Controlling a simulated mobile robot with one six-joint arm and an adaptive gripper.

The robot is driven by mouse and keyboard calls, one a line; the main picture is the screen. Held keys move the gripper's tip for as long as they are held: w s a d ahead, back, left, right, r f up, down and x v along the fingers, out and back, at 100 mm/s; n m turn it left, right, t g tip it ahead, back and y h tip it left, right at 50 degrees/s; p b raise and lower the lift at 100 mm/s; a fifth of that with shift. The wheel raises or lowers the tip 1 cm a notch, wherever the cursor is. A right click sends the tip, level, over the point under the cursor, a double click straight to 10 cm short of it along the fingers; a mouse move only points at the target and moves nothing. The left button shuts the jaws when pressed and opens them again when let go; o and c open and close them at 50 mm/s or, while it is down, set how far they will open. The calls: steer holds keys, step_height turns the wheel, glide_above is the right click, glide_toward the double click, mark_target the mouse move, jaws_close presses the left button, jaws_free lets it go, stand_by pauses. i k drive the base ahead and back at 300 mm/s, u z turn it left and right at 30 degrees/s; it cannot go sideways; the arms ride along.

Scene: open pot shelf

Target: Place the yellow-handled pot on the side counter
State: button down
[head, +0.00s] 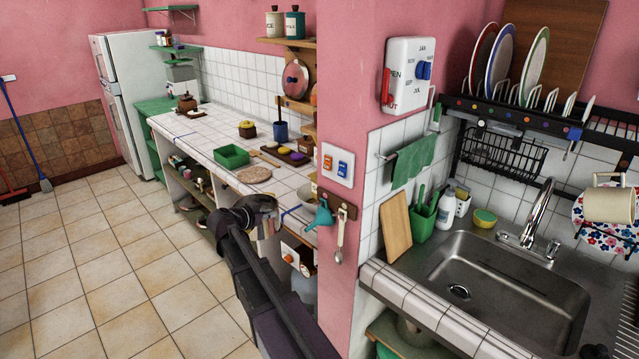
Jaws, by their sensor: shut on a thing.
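My gripper (250,215) is at the front edge of the long white-tiled counter (205,143), at the lower middle of the head view. It is shut on a pot (263,203), which shows only in part behind the dark fingers. The colour of the pot's handle is hidden or too small to tell. Below the counter is an open shelf (213,228) with several pots and other items. A green-topped side counter (155,106) stands at the far end, beside the fridge.
A green tray (231,157), a round woven mat (254,174), a small yellow-topped pot (247,129) and a blue canister (280,131) stand on the tiled counter. A pink wall post (345,250) and a sink (500,290) are at right.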

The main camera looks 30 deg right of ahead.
mark_target(285, 190)
steer(key=z, duration=0.1)
steer(key=i, duration=1.05)
steer(key=z, duration=0.15)
